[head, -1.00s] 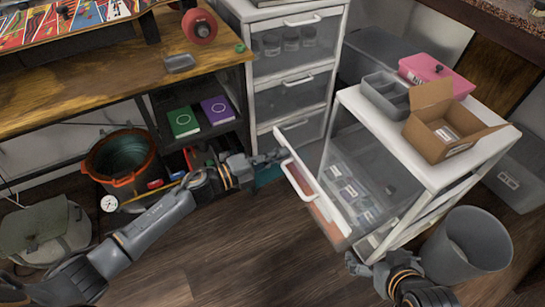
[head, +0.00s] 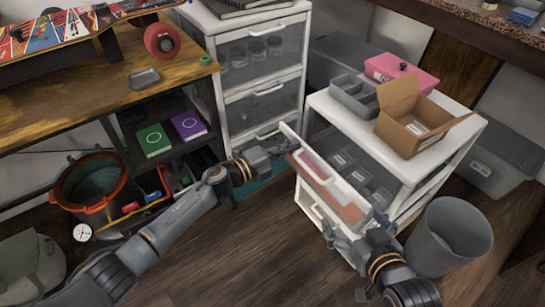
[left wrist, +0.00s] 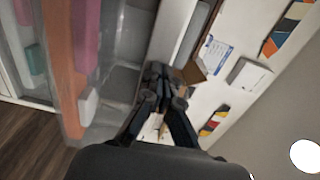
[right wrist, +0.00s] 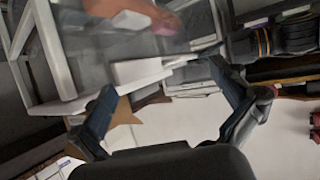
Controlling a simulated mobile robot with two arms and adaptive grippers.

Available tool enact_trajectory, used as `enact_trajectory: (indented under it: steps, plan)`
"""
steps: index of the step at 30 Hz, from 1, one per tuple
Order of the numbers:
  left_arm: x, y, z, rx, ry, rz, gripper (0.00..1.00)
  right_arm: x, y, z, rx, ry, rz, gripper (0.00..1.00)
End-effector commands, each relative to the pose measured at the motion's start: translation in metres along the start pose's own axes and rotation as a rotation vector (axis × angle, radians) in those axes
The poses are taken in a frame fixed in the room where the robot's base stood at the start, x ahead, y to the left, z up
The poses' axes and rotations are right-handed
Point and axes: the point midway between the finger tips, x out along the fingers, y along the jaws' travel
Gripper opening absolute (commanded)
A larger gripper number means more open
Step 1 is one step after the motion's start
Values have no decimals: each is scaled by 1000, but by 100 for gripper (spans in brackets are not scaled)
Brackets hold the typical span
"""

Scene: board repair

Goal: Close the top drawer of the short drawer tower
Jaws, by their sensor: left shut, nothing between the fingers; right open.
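The short drawer tower (head: 325,105) stands right of centre in the head view, with a white top and frame. Its top drawer (head: 325,172) is partly out, with a white front and small containers inside. My left gripper (head: 286,147) is shut and empty at the left end of the drawer front, seemingly against it; its closed fingers show in the left wrist view (left wrist: 160,76). My right gripper (head: 345,228) is at the front's right, lower end. Its fingers are spread and empty in the right wrist view (right wrist: 162,82); contact with the drawer is unclear.
A cardboard box (head: 405,140), a grey divided tray (head: 352,94) and a pink box (head: 410,77) stand on the tower. A grey bin (head: 450,235) stands close right of my right arm. A tall drawer tower (head: 215,85) stands behind my left gripper.

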Motion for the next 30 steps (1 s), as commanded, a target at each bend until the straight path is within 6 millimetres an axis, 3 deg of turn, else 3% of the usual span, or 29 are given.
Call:
enact_trajectory:
  steps: [9, 15, 21, 30]
  plan:
    - [49, 2, 0, -1, 1, -1, 0, -3, -11, -75, 3, 416, -25, 100]
    - [67, 1, 0, 0, 1, -1, 0, -17, -15, -108, 7, 611, -37, 100]
    - [74, 0, -1, 0, 0, 1, 0, -27, -17, -123, 9, 702, -41, 100]
    - [75, -1, -1, 0, 1, 1, 0, -30, -18, -126, 10, 721, -42, 100]
